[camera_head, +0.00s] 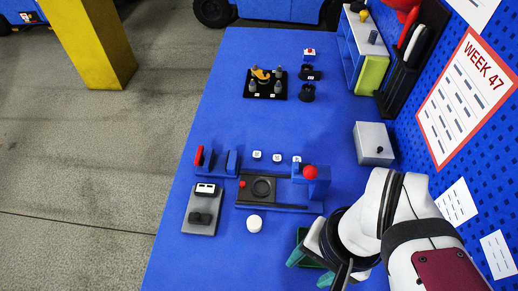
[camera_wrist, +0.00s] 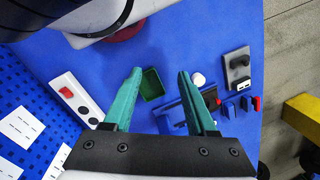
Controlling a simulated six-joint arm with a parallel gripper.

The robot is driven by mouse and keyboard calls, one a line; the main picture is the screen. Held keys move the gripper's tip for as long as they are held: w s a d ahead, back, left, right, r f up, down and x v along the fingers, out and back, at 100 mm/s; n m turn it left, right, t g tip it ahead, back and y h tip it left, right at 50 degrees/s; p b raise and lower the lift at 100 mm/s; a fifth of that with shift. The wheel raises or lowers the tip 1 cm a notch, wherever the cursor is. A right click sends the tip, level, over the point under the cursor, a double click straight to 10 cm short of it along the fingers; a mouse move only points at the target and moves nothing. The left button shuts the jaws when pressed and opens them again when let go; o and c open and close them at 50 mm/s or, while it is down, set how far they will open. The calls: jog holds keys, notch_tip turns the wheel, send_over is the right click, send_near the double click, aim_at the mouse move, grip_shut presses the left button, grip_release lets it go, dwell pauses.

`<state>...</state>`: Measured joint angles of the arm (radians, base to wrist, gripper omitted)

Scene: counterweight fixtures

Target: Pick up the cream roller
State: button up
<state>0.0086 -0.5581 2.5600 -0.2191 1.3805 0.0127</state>
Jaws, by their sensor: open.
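The cream roller (camera_head: 254,222) appears as a small, pale, rounded piece on the blue table, just below the dark fixture with the round recess.
Left of the roller lies a grey plate (camera_head: 201,222) with black and white parts. Above it is the blue fixture (camera_head: 262,188) with a red-knobbed post (camera_head: 311,172). A grey box (camera_head: 373,143) stands right, near the pegboard. A black peg plate (camera_head: 265,83) sits farther back.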

jog(key=w+a+f+n+g+h, duration=0.1)
jog(key=w+n+g+h, duration=0.25)
jog(key=n, duration=0.35)
jog(key=n+t+h, duration=0.8)
jog(key=n+t, duration=0.5)
jog(key=n, duration=1.2)
send_near(250, 225)
jog(key=v, duration=0.4)
jog(key=shift+s+d+r, duration=0.1)
jog(key=shift+d, duration=0.05)
jog(key=shift+f+n, duration=0.3)
jog(key=shift+f, duration=0.05)
jog(key=x, duration=1.5)
jog(key=shift+w+r, duration=0.1)
jog(key=shift+w, duration=0.15)
grip_shut()
